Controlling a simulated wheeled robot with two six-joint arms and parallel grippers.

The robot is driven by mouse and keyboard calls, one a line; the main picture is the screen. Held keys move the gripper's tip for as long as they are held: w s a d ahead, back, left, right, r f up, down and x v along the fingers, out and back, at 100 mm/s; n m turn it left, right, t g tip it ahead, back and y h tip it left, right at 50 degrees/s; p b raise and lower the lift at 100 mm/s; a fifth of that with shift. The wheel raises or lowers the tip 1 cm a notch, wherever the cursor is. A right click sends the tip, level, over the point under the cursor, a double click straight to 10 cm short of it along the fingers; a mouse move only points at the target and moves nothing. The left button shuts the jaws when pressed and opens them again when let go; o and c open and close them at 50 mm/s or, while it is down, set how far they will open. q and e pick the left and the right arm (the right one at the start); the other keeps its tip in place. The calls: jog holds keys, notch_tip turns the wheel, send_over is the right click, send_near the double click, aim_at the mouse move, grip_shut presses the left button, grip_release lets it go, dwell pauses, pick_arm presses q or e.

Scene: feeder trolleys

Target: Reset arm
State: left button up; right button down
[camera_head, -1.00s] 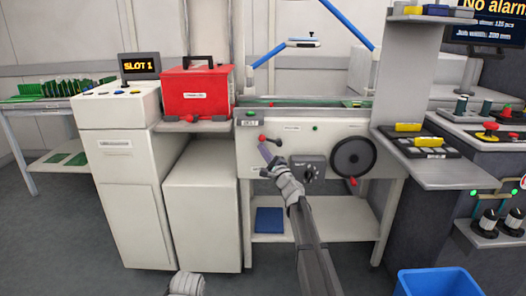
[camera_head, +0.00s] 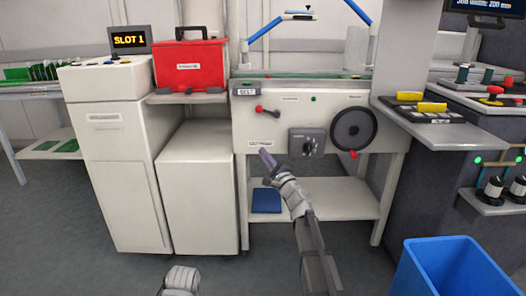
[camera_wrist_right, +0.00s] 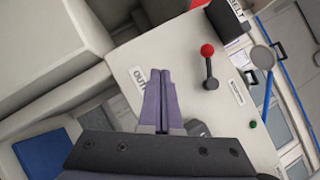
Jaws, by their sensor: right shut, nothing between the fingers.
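My right gripper (camera_head: 266,157) reaches up in front of the white machine panel (camera_head: 272,116), and its purple fingers are together with nothing between them. In the right wrist view the gripper (camera_wrist_right: 160,78) shows its two fingers side by side against the panel, next to a label that is partly hidden. Whether the fingertips touch the panel cannot be told. The end of my left arm shows at the bottom edge of the head view, but its gripper fingers are out of the picture.
The panel has a red-knobbed lever (camera_head: 265,110), a dial box (camera_head: 306,142) and a black handwheel (camera_head: 353,129). A red toolbox (camera_head: 190,66) stands on the left. A blue bin (camera_head: 452,268) is at the lower right. A side shelf (camera_head: 450,135) juts out at right.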

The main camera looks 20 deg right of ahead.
jog(key=shift+s, duration=0.15)
jog(key=s+a+f+n+g+y, duration=0.3)
jog(key=s+a+f+n+g, duration=0.1)
jog(key=a+n, duration=0.25)
jog(key=s+a+f+n+g+y, duration=0.3)
jog(key=s+a+f+n+g, duration=0.15)
jog(key=a, duration=0.35)
jog(key=s+a+f+n+g+h, duration=0.2)
jog(key=s+a+f+n+g, duration=0.35)
jog(key=s+f, duration=0.4)
jog(key=s+d+f+n+g+h, duration=0.25)
jog(key=s+d+f+h, duration=0.25)
jog(key=s, duration=0.3)
jog(key=s+d+f+n+g+h, duration=0.2)
jog(key=s+d+f+g+h, duration=0.25)
jog(key=s, duration=0.35)
jog(key=s+a+r+n+p, duration=0.4)
jog(key=s+a+r+p, duration=0.2)
jog(key=a+r+p, duration=0.5)
notch_tip(320, 180, up, 35)
jog(key=p, duration=3.6)
jog(key=shift+w+d+r+p, duration=0.2)
jog(key=shift+d+p, duration=0.1)
jog(key=shift+d, duration=0.1)
